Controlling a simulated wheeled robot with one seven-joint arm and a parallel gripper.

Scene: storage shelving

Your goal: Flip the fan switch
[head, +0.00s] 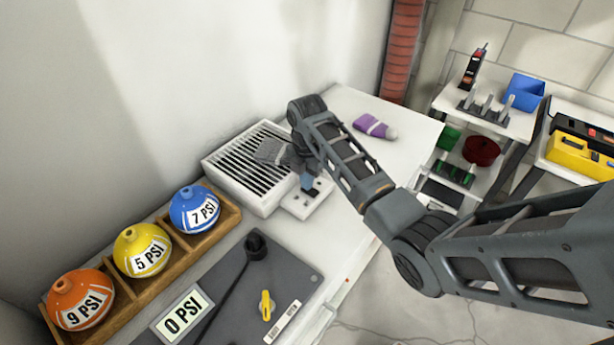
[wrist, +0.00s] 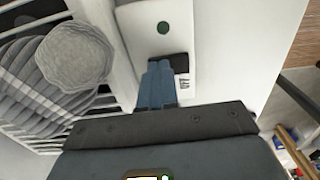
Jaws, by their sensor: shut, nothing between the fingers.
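The fan is a white box unit with a dark slatted grille (head: 245,165) on the white counter, also at the left of the wrist view (wrist: 50,12). A white switch panel (head: 300,208) sits at its right front. In the wrist view the panel (wrist: 150,15) carries a green round dot (wrist: 163,27), a black switch (wrist: 181,62) and an "OFF" label (wrist: 184,83). My gripper (head: 308,183) is shut and empty over the panel. In the wrist view its blue fingertips (wrist: 158,68) overlap part of the black switch. I cannot tell whether they touch it.
A grey knit hat with a pompom (wrist: 75,57) lies on the grille, close left of my gripper. A purple tube (head: 370,126) lies behind on the counter. A wooden rack (head: 110,300) of orange, yellow and blue balls and a dark lever panel (head: 235,285) are in front.

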